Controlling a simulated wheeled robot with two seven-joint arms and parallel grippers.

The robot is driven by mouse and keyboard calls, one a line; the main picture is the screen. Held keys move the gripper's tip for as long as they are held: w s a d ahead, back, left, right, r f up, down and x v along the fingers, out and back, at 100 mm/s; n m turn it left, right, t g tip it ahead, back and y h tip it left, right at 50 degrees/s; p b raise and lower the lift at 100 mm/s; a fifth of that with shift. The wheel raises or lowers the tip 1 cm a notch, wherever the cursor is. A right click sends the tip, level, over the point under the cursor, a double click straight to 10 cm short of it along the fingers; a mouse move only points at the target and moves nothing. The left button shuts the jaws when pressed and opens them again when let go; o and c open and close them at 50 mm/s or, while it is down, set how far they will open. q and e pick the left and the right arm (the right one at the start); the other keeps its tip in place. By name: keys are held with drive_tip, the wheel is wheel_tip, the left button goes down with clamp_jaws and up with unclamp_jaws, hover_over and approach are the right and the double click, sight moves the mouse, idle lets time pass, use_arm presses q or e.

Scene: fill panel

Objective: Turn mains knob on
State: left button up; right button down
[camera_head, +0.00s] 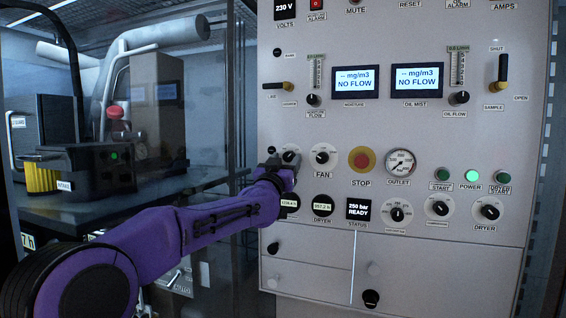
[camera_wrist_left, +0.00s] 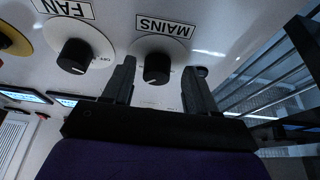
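The mains knob (camera_wrist_left: 157,70) is a black round knob on a pale dial, under a label reading MAINS in the left wrist view. A white line shows on its rim, pointing toward the bottom of that view. In the head view the mains knob (camera_head: 289,156) is partly hidden by my left gripper (camera_head: 284,170). In the left wrist view the left gripper (camera_wrist_left: 159,80) is open, with one dark finger on each side of the knob. Gaps show between the fingers and the knob. My right gripper is not in view.
The fan knob (camera_head: 322,156) sits close beside the mains knob, with the red stop button (camera_head: 362,159) farther right. The light panel (camera_head: 400,122) carries several other knobs, gauges and displays. Left of it, a glass-fronted bay holds a black compressor (camera_head: 95,172).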

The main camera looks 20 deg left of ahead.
use_arm(q)
drive_tip(key=b+v, duration=0.6)
drive_tip(key=v, duration=0.4)
drive_tip(key=shift+s, duration=0.25)
drive_tip(key=shift+a, duration=0.15)
